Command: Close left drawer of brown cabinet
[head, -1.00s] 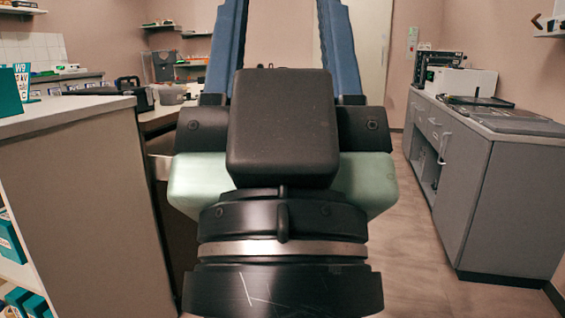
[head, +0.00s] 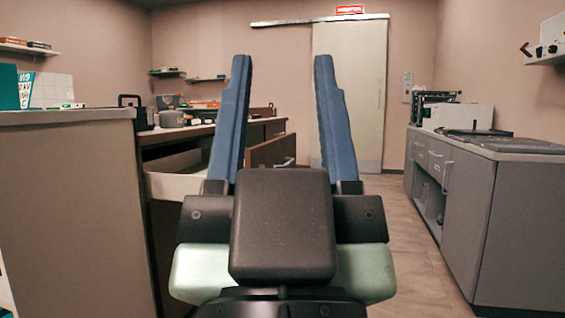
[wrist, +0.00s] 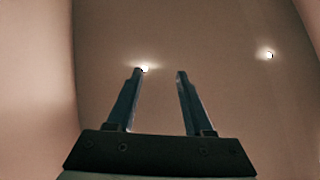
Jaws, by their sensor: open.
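The brown cabinet (head: 262,128) stands left of centre in the head view, under a worktop. A pale drawer box (head: 172,184) stands out from it, open, at the left. A brown drawer front (head: 270,151) with a metal handle also stands out, further right. My gripper's left finger hides the area between them, so I cannot tell whether they are one drawer. My gripper (head: 281,62) is open and empty, its blue fingers pointing up in front of the cabinet, apparently touching nothing. In the wrist view my gripper (wrist: 160,74) shows only ceiling and walls beyond it.
A tall grey-brown counter (head: 70,210) stands close on the left. A grey cabinet (head: 470,215) with equipment on top lines the right side. Free floor (head: 405,215) runs between, towards a closed pale door (head: 350,95) at the back. Pots (head: 172,118) stand on the worktop.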

